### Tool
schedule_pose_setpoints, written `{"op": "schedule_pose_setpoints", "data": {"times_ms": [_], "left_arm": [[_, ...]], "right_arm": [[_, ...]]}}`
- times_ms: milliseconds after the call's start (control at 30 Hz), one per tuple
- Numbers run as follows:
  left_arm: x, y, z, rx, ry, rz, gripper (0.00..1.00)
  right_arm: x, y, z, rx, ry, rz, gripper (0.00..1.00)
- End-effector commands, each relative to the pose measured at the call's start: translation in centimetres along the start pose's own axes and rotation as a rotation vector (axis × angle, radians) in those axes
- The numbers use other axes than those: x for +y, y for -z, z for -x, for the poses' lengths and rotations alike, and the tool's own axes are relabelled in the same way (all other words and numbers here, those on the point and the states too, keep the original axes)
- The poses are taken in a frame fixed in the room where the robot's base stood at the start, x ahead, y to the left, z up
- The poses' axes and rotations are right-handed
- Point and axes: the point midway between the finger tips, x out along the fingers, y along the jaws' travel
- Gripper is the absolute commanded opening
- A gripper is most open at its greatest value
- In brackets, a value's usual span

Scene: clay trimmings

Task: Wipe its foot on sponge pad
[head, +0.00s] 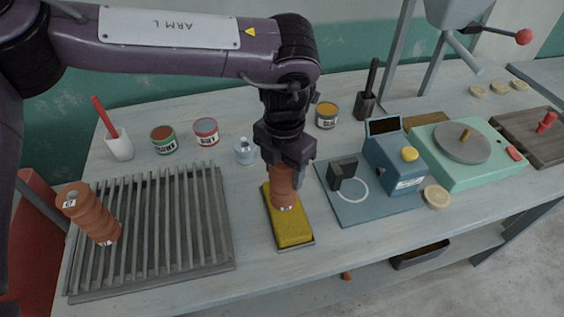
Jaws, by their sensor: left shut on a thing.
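The yellow sponge pad (290,230) lies in a shallow tray on the table, in the middle of the head view. My left gripper (283,166) is directly above its far part, pointing down. It is shut on a terracotta clay piece (284,185), held upright. The piece's lower end is at the sponge's surface; I cannot tell for sure whether it touches. The gripper hides the top of the piece. My right gripper is not in view.
A slatted rack (150,235) at left bears another terracotta piece (92,215), tilted. Cans (164,139) and a red-handled cup (119,143) stand behind. Right of the sponge are a blue mat (352,208), a blue device (393,165) and a green turntable unit (463,150).

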Motion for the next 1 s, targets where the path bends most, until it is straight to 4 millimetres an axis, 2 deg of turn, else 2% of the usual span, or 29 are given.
{"op": "schedule_pose_setpoints", "data": {"times_ms": [1000], "left_arm": [[-4.7, 3.1, 0.1, -0.001, 0.001, 0.000, 0.12]], "right_arm": [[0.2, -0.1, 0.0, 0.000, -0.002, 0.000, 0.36]]}}
